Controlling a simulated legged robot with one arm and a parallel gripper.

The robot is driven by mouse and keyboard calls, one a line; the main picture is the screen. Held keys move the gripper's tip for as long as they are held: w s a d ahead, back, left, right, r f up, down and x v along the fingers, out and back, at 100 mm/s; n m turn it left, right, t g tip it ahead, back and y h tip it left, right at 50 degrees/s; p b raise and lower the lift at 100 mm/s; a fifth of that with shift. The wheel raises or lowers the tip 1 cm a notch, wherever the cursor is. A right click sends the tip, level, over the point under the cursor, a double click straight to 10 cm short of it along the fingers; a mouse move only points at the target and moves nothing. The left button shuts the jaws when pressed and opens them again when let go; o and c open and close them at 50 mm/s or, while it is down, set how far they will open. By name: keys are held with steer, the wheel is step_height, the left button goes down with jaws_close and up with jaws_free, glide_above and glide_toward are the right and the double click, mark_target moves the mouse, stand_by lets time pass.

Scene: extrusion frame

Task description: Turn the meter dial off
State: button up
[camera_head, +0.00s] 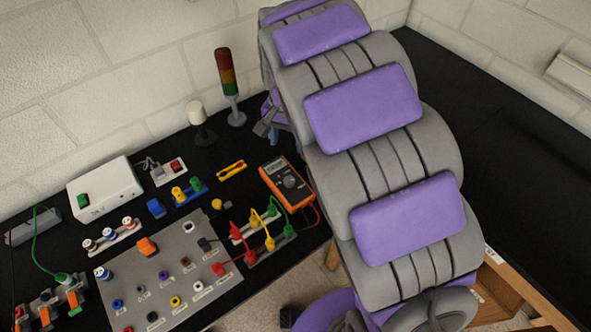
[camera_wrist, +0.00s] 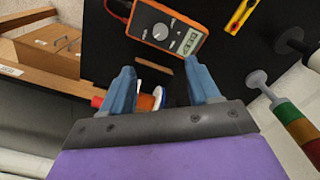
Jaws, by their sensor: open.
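The orange meter (camera_head: 275,172) lies on the black bench, just left of my grey and purple arm in the head view. Its round grey dial (camera_head: 291,181) faces up, below a small display. In the wrist view the meter (camera_wrist: 150,13) is beyond the fingertips, with its dial (camera_wrist: 161,32) near the middle. The dial's exact setting is too small to read. My gripper (camera_wrist: 160,72) is open, its two blue fingers apart and not touching the meter. In the head view my gripper (camera_head: 268,128) is partly hidden behind my arm, above the meter.
A signal tower (camera_head: 229,88) and a white-topped post (camera_head: 200,122) stand behind the meter. A grey socket panel (camera_head: 165,270) with plugged leads is to the left. A yellow tool (camera_head: 231,170) lies beside the meter. Red, orange and blue parts (camera_wrist: 150,100) show between the fingers.

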steer(key=b, duration=0.1)
glide_toward(289, 180)
steer(key=shift+s+a, duration=0.15)
steer(key=shift+a, duration=0.25)
steer(key=f, duration=0.2)
steer(key=d+f+b, duration=0.1)
steer(key=f, duration=0.4)
steer(key=shift+d+f, duration=0.1)
steer(key=shift+d, duration=0.05)
steer(key=shift+f+b, duration=0.3)
steer(key=shift+f, duration=0.3)
steer(key=shift+a+f, duration=0.15)
steer(key=shift+a, duration=0.35)
steer(key=shift+d, duration=0.35)
steer(key=c, duration=0.4)
steer(key=shift+a, duration=0.15)
steer(key=c, duration=0.6)
